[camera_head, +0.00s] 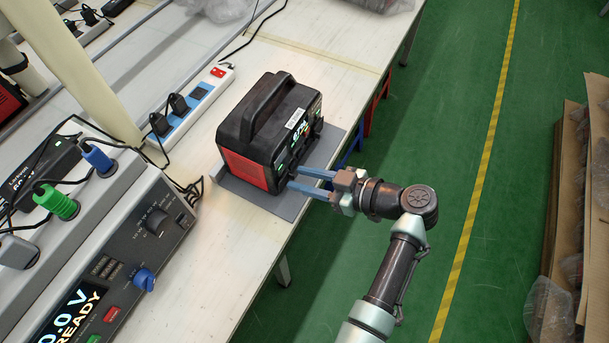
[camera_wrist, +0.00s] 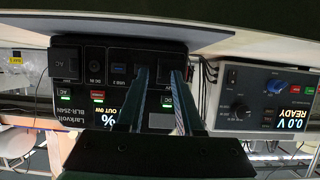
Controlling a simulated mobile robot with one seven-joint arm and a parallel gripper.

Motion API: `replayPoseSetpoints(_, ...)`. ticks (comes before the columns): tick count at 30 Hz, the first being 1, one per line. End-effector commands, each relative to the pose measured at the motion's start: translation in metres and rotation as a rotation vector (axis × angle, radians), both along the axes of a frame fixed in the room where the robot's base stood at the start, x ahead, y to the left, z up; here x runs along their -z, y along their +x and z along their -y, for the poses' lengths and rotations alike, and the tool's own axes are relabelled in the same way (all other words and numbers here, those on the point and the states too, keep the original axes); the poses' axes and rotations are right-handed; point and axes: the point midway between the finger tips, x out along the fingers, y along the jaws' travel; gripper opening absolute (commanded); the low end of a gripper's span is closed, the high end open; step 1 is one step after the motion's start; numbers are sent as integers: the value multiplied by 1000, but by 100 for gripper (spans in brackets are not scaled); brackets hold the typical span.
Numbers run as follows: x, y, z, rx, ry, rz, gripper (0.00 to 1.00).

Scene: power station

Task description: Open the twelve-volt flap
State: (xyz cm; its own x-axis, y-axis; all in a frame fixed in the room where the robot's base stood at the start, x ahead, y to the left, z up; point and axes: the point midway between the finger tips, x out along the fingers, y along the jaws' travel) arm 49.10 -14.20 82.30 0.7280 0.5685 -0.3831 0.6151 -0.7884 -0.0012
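The power station (camera_head: 262,135) is a black and red box with a top handle, standing on a grey mat (camera_head: 290,204) on the bench. In the wrist view its front panel (camera_wrist: 90,82) appears upside down, with AC covers, a DC IN port, USB sockets and a lit display. I cannot make out a twelve-volt label; part of the panel is hidden behind my fingers. My gripper (camera_head: 295,179) reaches the lower front of the station from the right. Its two blue fingers are apart, with a gap between the tips in the wrist view (camera_wrist: 160,73). I cannot tell whether they touch the panel.
A power strip (camera_head: 191,104) with plugs lies behind the station. A grey power supply (camera_head: 130,255) with a lit display, knobs and plugs stands at the left. Cables run across the bench. The green floor (camera_head: 455,100) to the right is mostly clear, with cardboard boxes (camera_head: 570,190) at the far right.

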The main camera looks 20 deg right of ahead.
Motion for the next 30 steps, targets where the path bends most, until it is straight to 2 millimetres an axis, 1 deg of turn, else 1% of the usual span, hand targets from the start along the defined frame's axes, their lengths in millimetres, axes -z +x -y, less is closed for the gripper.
replayPoseSetpoints(8, 1, 2, -1, 1, 0, 0, 36)
replayPoseSetpoints(9, 1, 2, -1, 1, 0, 0, 32)
replayPoseSetpoints(14, 1, 1, -1, 1, 0, 0, 3)
replayPoseSetpoints(15, 1, 1, -1, 1, 0, 0, 0)
replayPoseSetpoints(30, 0, 1, -1, 0, 0, 0, 0)
